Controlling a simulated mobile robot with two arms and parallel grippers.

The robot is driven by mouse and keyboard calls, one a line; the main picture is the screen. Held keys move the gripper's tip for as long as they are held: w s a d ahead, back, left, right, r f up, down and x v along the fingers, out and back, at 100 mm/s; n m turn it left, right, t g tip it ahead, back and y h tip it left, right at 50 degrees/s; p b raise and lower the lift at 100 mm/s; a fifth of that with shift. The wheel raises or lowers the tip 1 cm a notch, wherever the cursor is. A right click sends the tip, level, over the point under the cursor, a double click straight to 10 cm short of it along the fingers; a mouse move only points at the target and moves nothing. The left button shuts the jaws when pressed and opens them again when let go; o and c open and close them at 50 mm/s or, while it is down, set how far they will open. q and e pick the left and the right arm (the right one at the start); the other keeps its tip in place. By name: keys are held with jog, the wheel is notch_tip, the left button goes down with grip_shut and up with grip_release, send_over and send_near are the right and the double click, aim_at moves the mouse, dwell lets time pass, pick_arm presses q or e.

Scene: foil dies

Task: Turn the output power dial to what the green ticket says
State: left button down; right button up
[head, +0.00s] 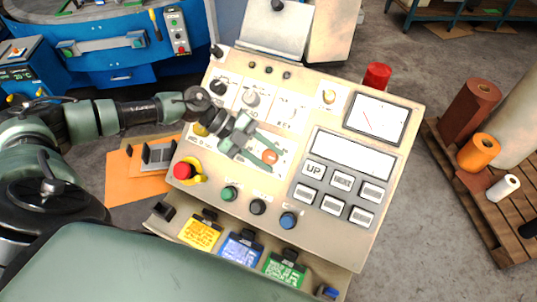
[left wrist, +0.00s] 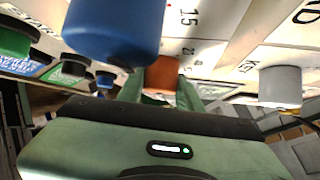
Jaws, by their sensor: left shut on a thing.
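My left gripper (head: 270,153) reaches over the beige control panel (head: 232,186) from the left, its green fingers low over the dial area. It is shut on an orange knob (head: 270,157). In the left wrist view the orange knob (left wrist: 163,74) sits between the fingertips, with a printed scale including "15" beside it. The knob's label and pointer are hidden or too small to read. The green ticket (head: 284,271) is clipped at the panel's front, right of a blue ticket (head: 241,249) and a yellow ticket (head: 200,232); its text is unreadable. My right gripper is not in view.
A grey knob (left wrist: 280,86) stands right there. A red button (head: 183,171), green button (head: 229,194) and square keys (head: 342,181) crowd the panel. A meter (head: 377,118) is upper right.

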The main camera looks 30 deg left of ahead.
aim_at(264, 154)
pick_arm(q)
jog(key=c, duration=0.9)
grip_release()
jog(key=shift+d, duration=0.1)
jog(key=shift+c, duration=0.2)
jog(key=shift+a+r+b, duration=0.15)
jog(key=shift+a+b, duration=0.2)
jog(key=shift+a, duration=0.1)
jog(key=b+v, duration=0.3)
jog(key=v, duration=0.3)
jog(key=shift+s+a+r, duration=0.1)
jog(key=shift+s+r, duration=0.05)
jog(key=shift+a+r, duration=0.15)
jog(key=shift+r, duration=0.15)
